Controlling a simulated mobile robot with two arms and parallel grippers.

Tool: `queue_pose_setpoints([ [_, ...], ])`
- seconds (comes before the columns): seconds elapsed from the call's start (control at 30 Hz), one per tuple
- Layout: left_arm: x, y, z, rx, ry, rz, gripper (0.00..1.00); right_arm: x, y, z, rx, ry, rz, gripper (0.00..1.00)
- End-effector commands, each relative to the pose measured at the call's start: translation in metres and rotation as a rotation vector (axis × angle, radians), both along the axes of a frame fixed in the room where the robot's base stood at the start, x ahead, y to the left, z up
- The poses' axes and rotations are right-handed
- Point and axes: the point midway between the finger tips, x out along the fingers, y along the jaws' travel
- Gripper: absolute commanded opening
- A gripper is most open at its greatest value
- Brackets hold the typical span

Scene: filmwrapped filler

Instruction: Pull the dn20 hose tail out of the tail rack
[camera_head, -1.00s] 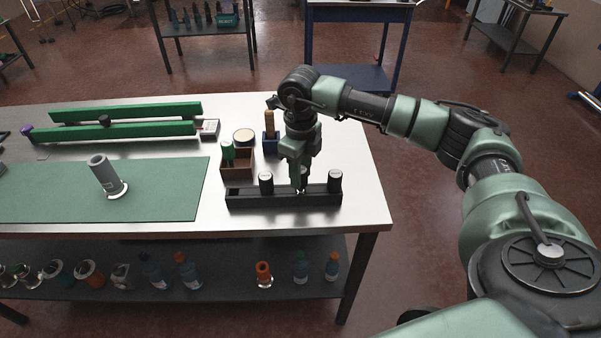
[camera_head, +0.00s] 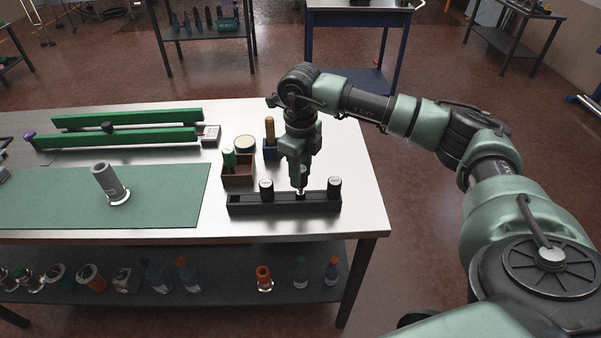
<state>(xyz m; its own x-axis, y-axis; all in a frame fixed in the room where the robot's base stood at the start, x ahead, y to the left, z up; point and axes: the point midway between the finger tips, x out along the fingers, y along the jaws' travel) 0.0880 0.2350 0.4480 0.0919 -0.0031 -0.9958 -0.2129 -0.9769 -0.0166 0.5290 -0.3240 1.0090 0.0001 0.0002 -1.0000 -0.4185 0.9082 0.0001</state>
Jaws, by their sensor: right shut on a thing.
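The tail rack (camera_head: 284,205) is a long black block near the right end of the steel table. A dark hose tail with a pale top stands left of its middle (camera_head: 266,189), and another stands at its right end (camera_head: 334,187). My right gripper (camera_head: 300,188) points down over the rack between these two. It is shut on a hose tail at the rack's middle, mostly hidden by the fingers; a small pale part shows at the tips. I cannot read the size marks. My left gripper is out of view.
A grey fitting (camera_head: 108,182) stands on the green mat (camera_head: 165,200). Green bars (camera_head: 125,139) lie at the back left.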

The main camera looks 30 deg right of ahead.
Motion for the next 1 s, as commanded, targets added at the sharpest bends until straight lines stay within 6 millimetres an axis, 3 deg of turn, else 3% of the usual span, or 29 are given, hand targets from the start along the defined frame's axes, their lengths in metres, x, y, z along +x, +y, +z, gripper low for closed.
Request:
queue_pose_setpoints([
  [1.0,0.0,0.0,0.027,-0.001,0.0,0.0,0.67,0.0,0.0,0.043,0.0,0.0,0.0,0.0],
])
